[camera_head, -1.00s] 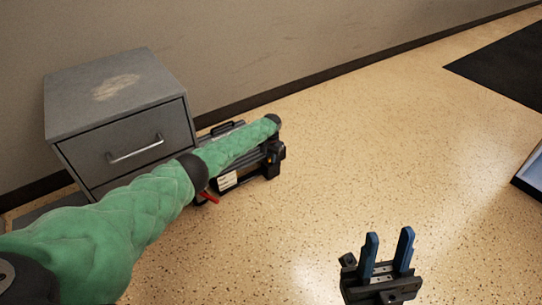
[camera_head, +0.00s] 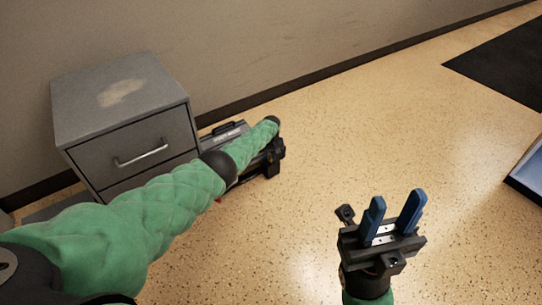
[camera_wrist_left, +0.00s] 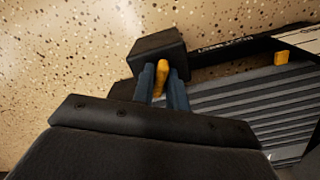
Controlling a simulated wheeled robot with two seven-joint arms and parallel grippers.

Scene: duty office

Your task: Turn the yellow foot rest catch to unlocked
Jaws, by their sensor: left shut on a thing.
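The foot rest (camera_head: 222,128) stands on the floor beside the grey cabinet, mostly hidden behind my left arm in the head view. The left wrist view shows its grey ribbed top (camera_wrist_left: 240,108) and a dark block at its end. The yellow catch (camera_wrist_left: 162,72) stands by that block. My left gripper (camera_wrist_left: 161,82) is shut on the catch, with a blue finger on either side. The head view does not show this grip clearly. My right gripper (camera_head: 397,203) is open and empty above the bare floor.
The grey drawer cabinet (camera_head: 122,113) stands against the wall, left of the foot rest. A second small yellow piece (camera_wrist_left: 281,57) sits at the foot rest's edge. A dark mat (camera_head: 510,65) and a blue-edged object (camera_head: 525,172) are at the right. The middle floor is clear.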

